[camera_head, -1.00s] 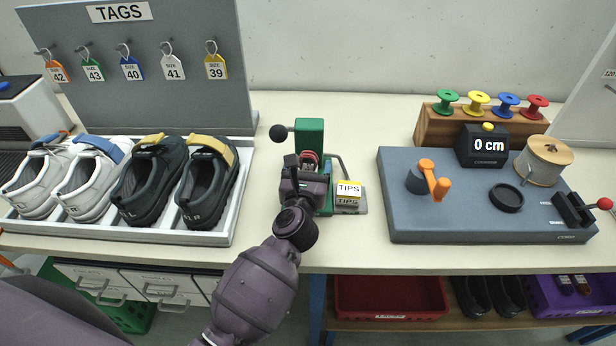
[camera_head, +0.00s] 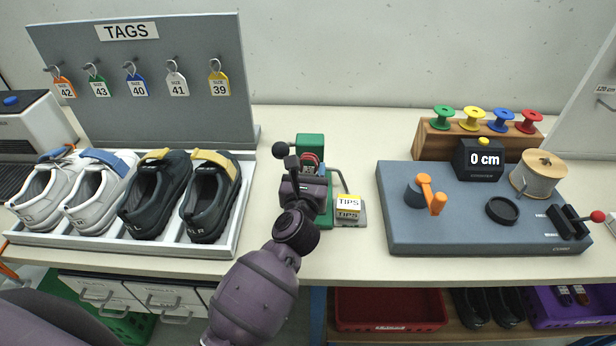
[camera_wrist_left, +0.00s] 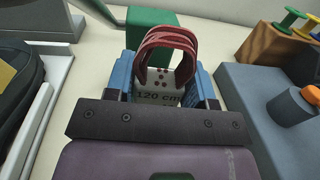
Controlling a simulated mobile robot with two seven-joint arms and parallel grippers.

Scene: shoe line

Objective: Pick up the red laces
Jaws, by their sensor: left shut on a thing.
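The red laces (camera_wrist_left: 166,48) are a looped dark-red bundle in the left wrist view, upright between the blue fingers of my left gripper (camera_wrist_left: 162,88). My left gripper is shut on them. A pale surface with "120 cm" on it (camera_wrist_left: 158,97) shows below the loops, with several red dots above the text. In the head view the laces (camera_head: 309,160) show as a small red patch at the green tipping machine (camera_head: 310,146), just beyond my left gripper (camera_head: 305,175). My gripper hides most of them there. My right gripper is not in view.
A yellow-and-white TIPS box (camera_head: 348,206) stands right of my left gripper. The shoe tray (camera_head: 237,215) is to the left, under the TAGS board (camera_head: 180,75). A blue-grey measuring board (camera_head: 440,225) is to the right. Coloured spools sit on a wooden rack (camera_head: 433,143) behind it.

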